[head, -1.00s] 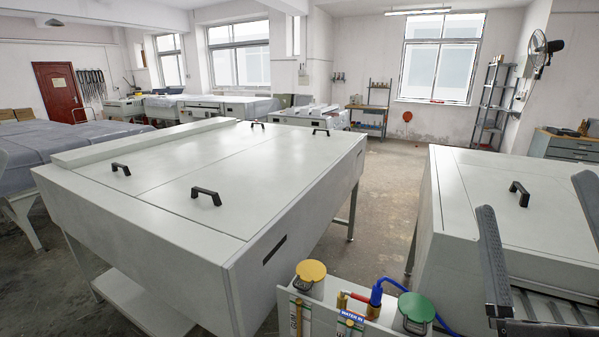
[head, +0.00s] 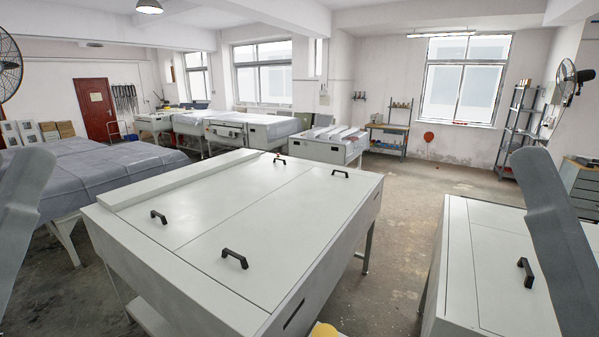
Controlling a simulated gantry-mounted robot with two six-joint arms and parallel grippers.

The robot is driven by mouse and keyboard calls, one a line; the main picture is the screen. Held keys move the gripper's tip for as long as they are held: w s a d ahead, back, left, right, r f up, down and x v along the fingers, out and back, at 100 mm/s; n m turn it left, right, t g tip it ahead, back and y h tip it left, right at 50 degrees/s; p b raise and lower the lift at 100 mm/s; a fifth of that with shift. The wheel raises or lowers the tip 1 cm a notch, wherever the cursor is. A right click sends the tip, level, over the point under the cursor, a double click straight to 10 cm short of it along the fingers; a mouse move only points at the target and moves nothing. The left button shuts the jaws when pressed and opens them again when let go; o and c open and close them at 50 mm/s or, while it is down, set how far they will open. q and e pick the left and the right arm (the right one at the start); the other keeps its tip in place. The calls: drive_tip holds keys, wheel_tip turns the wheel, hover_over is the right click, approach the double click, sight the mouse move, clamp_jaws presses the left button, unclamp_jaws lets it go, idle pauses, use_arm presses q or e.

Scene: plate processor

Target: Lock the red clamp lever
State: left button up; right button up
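I see no red clamp lever in the head view. The large pale plate processor (head: 285,205) fills the middle, with its flat lid panels closed and several black handles on top, such as the front one (head: 234,258). Only a sliver of a yellow cap (head: 324,331) shows at the bottom edge, by the processor's near corner. Grey parts that look like my arms rise at the left and right edges. Neither gripper's fingertips are in the picture.
A second pale machine with a black handle (head: 525,272) stands at the right, with a floor gap (head: 398,240) between it and the processor. A grey-covered table (head: 95,185) stands at the left. Shelves (head: 519,130) and a fan (head: 566,78) are at the back right.

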use_arm(q)
wheel_tip(320, 180, up, 11)
drive_tip(key=p, duration=0.7)
drive_tip(key=shift+f, duration=0.15)
use_arm(e)
wheel_tip(320, 180, up, 11)
drive_tip(key=shift+f, duration=0.15)
